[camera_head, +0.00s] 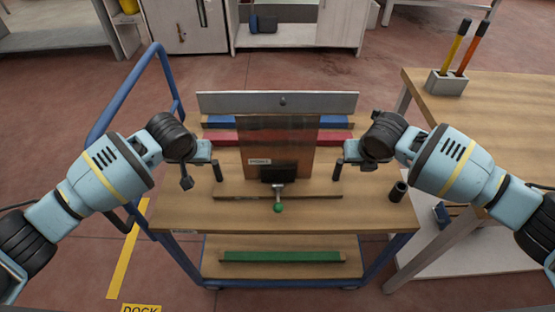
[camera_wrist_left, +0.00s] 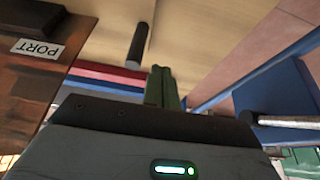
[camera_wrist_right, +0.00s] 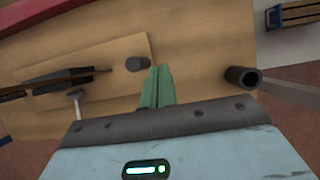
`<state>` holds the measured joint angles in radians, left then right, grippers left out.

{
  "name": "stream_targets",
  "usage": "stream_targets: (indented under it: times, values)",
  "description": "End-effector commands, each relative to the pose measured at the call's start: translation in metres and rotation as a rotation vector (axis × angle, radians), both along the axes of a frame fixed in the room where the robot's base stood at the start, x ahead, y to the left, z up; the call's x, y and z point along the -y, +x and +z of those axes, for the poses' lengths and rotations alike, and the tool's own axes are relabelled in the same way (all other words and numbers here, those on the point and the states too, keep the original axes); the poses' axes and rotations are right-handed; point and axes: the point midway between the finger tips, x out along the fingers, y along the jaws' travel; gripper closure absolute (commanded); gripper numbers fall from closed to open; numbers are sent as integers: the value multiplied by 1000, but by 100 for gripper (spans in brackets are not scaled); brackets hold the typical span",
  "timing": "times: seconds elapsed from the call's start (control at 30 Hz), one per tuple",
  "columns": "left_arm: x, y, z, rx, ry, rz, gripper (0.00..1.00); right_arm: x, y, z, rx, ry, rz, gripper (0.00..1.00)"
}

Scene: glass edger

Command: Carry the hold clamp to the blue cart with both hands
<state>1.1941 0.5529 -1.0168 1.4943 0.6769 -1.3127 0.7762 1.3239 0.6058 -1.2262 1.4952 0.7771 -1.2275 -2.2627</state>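The hold clamp stands on the blue cart (camera_head: 390,214): a wooden base bar (camera_head: 310,195) with a dark clamp block (camera_head: 280,173), a green knob (camera_head: 278,208) and an upright black post at each end. A brown panel (camera_head: 280,140) labelled PORT stands upright at the block. My left gripper (camera_head: 212,157) is near the left post (camera_head: 218,171); in the left wrist view its green fingers (camera_wrist_left: 164,87) are together, apart from the post (camera_wrist_left: 138,46). My right gripper (camera_head: 348,157) is near the right post (camera_head: 338,170); its green fingers (camera_wrist_right: 157,88) are together, beside the post (camera_wrist_right: 137,63).
Blue (camera_head: 236,122) and red (camera_head: 335,138) strips and a grey bar (camera_head: 225,102) lie behind the panel. A black cup (camera_head: 398,191) stands at the cart's right. A green bar (camera_head: 282,256) lies on the lower shelf. A wooden table (camera_head: 510,120) stands close on the right.

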Motion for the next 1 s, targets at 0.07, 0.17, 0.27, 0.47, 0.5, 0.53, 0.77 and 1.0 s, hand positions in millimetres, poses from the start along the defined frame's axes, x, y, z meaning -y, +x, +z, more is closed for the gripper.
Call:
stream_targets:
  times: [0.07,0.17,0.27,0.47,0.5,0.53,0.77,1.0]
  values:
    - [-2,0,-1,-1,0,1,99,2,0,-1,-1,-1,0,100]
    - [-3,0,-1,-2,3,3,86,3,0,-1,-2,-3,-1,100]
    - [-4,0,-2,-2,5,4,78,3,0,-2,-2,-4,-3,95]
    - [-5,0,-2,-3,6,6,78,4,0,-2,-3,-5,-5,78]
    - [-5,0,-2,-3,6,6,78,4,0,-2,-3,-5,-5,78]
    - [-5,0,-2,-3,6,6,78,4,0,-2,-3,-5,-5,78]
    - [-5,0,-2,-3,7,7,78,5,0,-2,-3,-6,-5,78]
    - [-5,-3,5,-2,6,6,78,5,0,-2,-3,-6,-5,78]
